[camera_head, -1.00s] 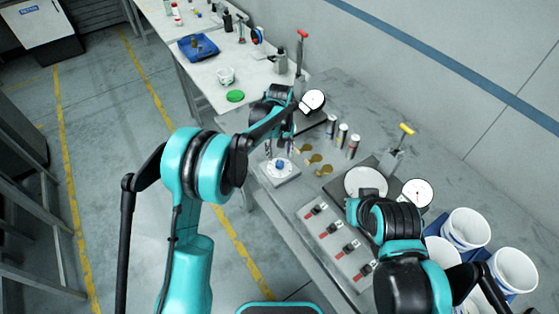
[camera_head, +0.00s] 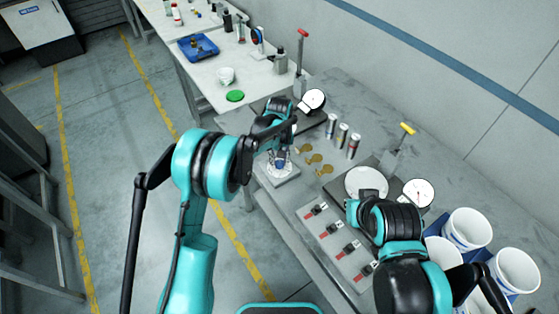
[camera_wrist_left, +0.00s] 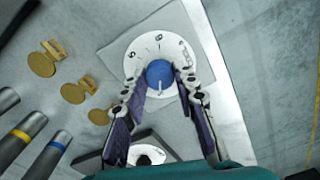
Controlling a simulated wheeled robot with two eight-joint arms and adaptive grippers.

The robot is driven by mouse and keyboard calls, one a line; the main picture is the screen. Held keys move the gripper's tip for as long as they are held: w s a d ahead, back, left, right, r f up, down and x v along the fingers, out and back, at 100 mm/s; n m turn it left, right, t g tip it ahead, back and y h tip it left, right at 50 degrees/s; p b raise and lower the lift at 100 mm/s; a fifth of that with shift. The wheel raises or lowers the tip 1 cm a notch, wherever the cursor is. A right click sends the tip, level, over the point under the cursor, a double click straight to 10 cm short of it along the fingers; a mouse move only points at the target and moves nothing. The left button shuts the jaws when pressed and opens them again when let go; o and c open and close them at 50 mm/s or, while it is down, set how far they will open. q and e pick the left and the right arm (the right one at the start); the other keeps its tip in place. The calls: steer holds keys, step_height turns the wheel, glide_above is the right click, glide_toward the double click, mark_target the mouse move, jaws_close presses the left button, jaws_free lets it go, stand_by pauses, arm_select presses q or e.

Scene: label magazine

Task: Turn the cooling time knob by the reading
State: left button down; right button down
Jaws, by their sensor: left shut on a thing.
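The blue knob (camera_wrist_left: 159,74) sits in the middle of a white round dial plate (camera_wrist_left: 183,47) with dark marks and numerals around it. A small pale line shows on the knob's lower side in the left wrist view. My left gripper (camera_wrist_left: 161,86) is shut on the knob, with a finger on each side. In the head view, my left gripper (camera_head: 281,160) is over the dial's white base (camera_head: 284,178) and hides most of the knob. Two white gauges (camera_head: 314,100) (camera_head: 419,193) have readings too small to tell. My right gripper (camera_head: 372,197) is above the table; its fingertips are unclear.
Several brass-coloured tags (camera_head: 314,158) and several cylinders (camera_head: 342,133) stand or lie near the dial. A panel with red-handled clamps (camera_head: 309,225) is in front. White buckets (camera_head: 466,228) stand at the right. A second table (camera_head: 208,80) holds a blue tray (camera_head: 198,48).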

mark_target(280, 162)
arm_select(q)
steer(key=shift+m, duration=0.4)
steer(key=shift+m+b, duration=0.6)
steer(key=shift+m, duration=0.3)
steer(key=shift+m+b, duration=0.5)
steer(key=shift+m, duration=1.2)
steer(key=c, duration=1.2)
jaws_free()
steer(key=shift+r, duration=0.1)
step_height(280, 162, up, 12)
steer(key=shift+f, duration=0.1)
